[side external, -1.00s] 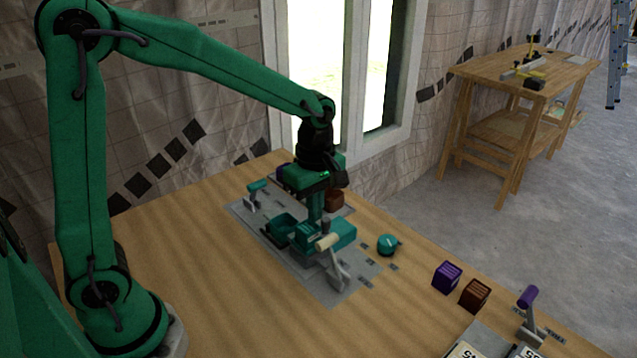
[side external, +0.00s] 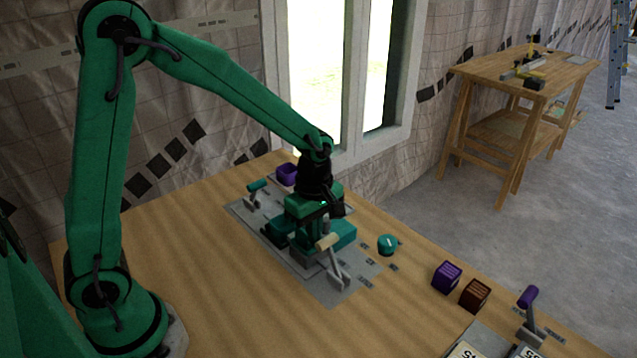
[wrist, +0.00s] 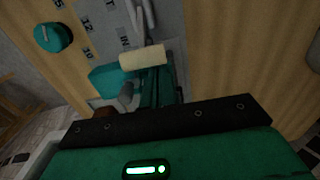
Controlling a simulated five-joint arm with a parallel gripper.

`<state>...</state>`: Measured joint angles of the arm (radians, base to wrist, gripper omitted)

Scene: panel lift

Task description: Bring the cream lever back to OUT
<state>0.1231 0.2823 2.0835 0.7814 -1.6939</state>
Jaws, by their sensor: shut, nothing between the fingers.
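The cream lever has a cream cylindrical handle (side external: 327,242) on a grey arm, standing tilted on the grey panel (side external: 335,292). In the wrist view, the cream handle (wrist: 143,56) lies across the upper middle, just ahead of my gripper, near a printed "IN" label. My gripper (side external: 309,238) is shut and low over the panel, behind the cream handle in the side view. The fingertips are largely hidden there, and I cannot tell whether they touch the lever.
A teal-handled lever (side external: 257,186) stands at the panel's far left. A teal knob (side external: 387,244) is right of the gripper. Purple (side external: 447,276) and brown (side external: 475,295) blocks and a purple-handled lever (side external: 528,297) stand farther right. Bare wood (side external: 210,265) lies left of the panel.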

